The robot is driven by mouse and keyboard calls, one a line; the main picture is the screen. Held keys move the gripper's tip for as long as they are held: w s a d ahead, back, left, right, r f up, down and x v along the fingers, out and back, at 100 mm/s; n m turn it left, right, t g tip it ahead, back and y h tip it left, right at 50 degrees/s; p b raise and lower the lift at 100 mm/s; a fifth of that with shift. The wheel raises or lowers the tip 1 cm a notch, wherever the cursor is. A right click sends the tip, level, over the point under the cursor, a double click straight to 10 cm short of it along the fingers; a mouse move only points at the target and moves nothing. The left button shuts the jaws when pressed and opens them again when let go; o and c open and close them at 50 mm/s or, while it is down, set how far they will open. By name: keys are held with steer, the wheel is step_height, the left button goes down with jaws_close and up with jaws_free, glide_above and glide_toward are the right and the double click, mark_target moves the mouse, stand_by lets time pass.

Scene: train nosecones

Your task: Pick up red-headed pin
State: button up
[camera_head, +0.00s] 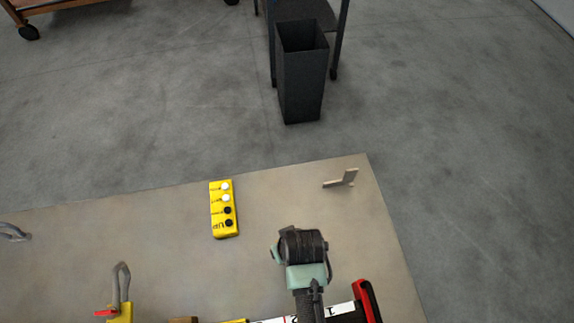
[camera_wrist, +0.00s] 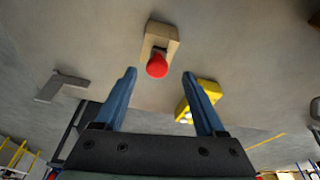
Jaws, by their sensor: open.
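The red-headed pin (camera_wrist: 157,66) shows in the wrist view as a round red head on a short dark stem, set in a small tan block (camera_wrist: 160,36). My gripper (camera_wrist: 160,73) is open, with its two blue fingers on either side of the red head in the picture. There are clear gaps on both sides, and neither finger appears to touch it. How far the head lies from the fingertips in depth is hard to tell. In the head view I cannot make out the pin or my fingertips.
A yellow button box (camera_head: 223,209) lies on the table, also in the wrist view (camera_wrist: 208,90). A grey angled bracket (camera_head: 343,180) is near the table's right edge. A yellow part with a grey hook (camera_head: 121,280) is at lower left. A dark bin (camera_head: 302,80) stands beyond.

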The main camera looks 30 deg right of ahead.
steer(key=shift+d+p+x, duration=0.15)
steer(key=shift+p+x, duration=0.05)
steer(key=shift+x, duration=1)
steer(key=shift+d+p+x, duration=0.1)
steer(key=shift+p+x, duration=0.05)
steer(key=shift+x, duration=1.05)
steer(key=shift+w, duration=0.1)
jaws_close()
